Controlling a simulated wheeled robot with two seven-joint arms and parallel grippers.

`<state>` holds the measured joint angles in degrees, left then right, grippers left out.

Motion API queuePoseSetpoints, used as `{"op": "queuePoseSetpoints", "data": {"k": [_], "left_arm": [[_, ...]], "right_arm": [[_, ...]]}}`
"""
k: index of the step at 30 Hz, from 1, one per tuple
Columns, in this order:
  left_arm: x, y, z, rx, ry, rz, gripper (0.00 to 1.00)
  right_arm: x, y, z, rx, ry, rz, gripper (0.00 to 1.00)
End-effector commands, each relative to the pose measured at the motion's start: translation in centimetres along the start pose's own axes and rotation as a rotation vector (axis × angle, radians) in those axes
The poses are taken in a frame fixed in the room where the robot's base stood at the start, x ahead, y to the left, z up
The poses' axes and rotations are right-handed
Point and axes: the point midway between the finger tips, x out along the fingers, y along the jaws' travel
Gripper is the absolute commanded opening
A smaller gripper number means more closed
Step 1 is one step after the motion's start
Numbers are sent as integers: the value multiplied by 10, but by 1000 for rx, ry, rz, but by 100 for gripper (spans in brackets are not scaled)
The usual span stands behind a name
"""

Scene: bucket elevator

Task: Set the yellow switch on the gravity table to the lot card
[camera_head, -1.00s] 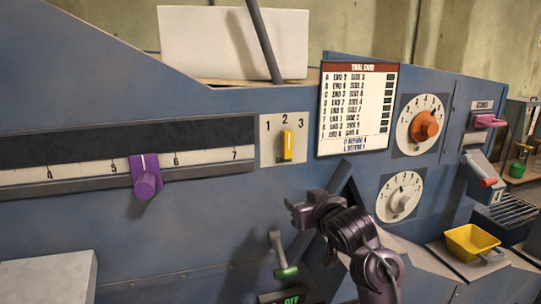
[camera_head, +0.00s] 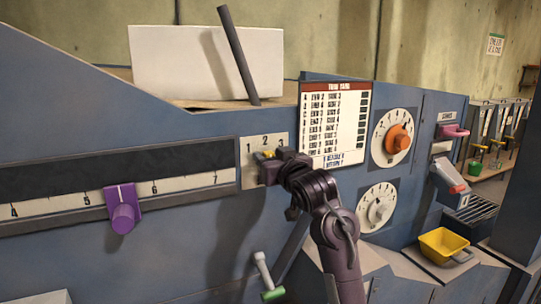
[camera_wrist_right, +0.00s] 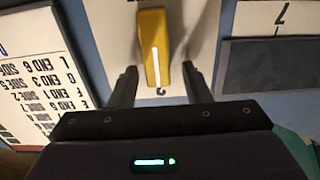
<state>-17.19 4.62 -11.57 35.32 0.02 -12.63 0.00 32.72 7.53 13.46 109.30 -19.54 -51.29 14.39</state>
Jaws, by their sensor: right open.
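The yellow switch (camera_wrist_right: 154,48) sits on a white plate (camera_head: 249,177) numbered 1, 2 and 3. In the head view only a bit of its yellow top (camera_head: 268,154) shows, just under the 2; my right gripper hides the rest. My right gripper (camera_head: 268,168) is at the plate. In the wrist view its two open fingers (camera_wrist_right: 158,75) stand either side of the switch's lower end, with gaps on both sides. The card (camera_head: 334,124), with a red header and rows of text, hangs right of the plate; its small print is hard to read. My left gripper is not in view.
A purple slider (camera_head: 123,210) sits on a scale at left. An orange dial (camera_head: 398,138) and a white dial (camera_head: 377,209) are at right. A green-tipped lever (camera_head: 271,293) is below. A yellow scoop (camera_head: 444,245) lies at lower right.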

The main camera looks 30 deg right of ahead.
Motion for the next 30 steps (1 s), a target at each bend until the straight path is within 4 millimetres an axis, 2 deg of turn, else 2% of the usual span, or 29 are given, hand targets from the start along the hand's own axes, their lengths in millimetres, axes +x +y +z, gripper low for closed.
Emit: {"op": "queuePoseSetpoints", "data": {"k": [5, 15, 23, 30], "left_arm": [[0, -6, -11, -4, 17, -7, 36], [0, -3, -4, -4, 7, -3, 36], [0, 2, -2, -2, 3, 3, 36], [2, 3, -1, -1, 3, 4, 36]], "right_arm": [[0, 0, 0, 0, 0, 0, 44], [0, 0, 1, 0, -1, 0, 0], [0, -1, 1, -25, -2, 0, 0], [0, -3, 2, -142, -3, 1, 0]]}}
